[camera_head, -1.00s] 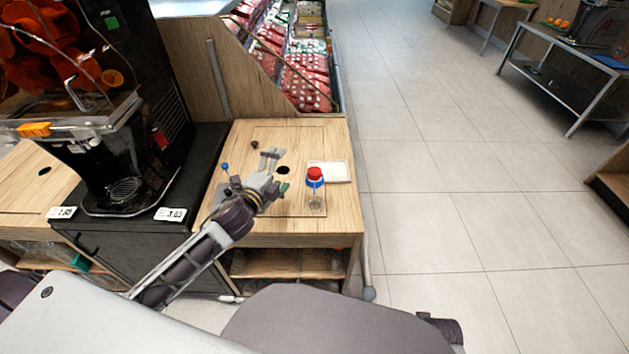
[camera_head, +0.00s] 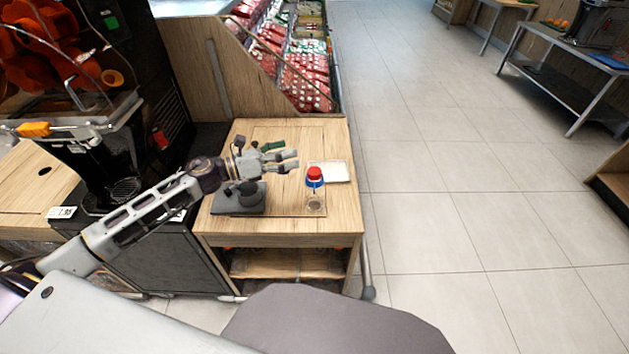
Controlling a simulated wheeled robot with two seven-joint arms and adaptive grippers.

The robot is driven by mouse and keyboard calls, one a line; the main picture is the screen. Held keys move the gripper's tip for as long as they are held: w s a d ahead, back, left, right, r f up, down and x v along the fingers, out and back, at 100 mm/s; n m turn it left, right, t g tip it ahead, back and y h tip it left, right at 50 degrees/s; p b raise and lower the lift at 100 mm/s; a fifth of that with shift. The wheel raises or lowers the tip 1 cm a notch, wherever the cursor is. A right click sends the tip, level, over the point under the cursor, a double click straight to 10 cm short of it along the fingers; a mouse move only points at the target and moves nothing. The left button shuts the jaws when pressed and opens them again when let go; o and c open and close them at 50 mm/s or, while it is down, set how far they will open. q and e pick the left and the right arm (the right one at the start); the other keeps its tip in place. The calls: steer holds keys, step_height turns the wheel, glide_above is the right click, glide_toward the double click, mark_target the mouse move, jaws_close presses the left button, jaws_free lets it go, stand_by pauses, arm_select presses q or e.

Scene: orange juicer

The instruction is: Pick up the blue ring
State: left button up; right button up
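The blue ring (camera_head: 314,183) sits around the neck of a small clear bottle (camera_head: 315,203), just under its red cap (camera_head: 314,173). The bottle stands upright at the right front of the wooden table. My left gripper (camera_head: 296,159) comes in from the left, its two fingers pointing right and spread with a gap between them. It holds nothing that I can see. In the picture its tips are a little up and left of the red cap, apart from it. My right gripper is out of view.
A white tray (camera_head: 338,172) lies behind the bottle at the table's right side. A dark grey block-like object (camera_head: 240,200) is on the table's left, below my wrist. The black juicer (camera_head: 130,150) stands further left. The tiled floor right of the table is clear.

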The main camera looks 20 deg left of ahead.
arm_select(q)
steer(key=s+a+f+m+g+y, duration=0.1)
steer(key=s+a+m+g, duration=0.3)
steer(key=m, duration=0.6)
steer(key=a+g, duration=0.2)
steer(key=g, duration=0.1)
steer(key=shift+s+a+f+g, duration=0.25)
steer(key=shift+a+f+g, duration=0.05)
steer(key=shift+a+f, duration=0.1)
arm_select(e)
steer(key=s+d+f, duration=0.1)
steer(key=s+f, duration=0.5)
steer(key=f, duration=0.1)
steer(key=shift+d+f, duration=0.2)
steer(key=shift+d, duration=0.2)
arm_select(q)
steer(key=shift+d, duration=0.15)
steer(key=x, duration=0.8)
steer(key=shift+d, duration=0.2)
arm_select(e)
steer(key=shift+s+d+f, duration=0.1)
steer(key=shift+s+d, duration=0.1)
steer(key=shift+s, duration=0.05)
arm_select(q)
steer(key=shift+w, duration=0.1)
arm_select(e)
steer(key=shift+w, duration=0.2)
arm_select(q)
steer(key=shift+d+f, duration=0.1)
steer(key=shift+d, duration=0.05)
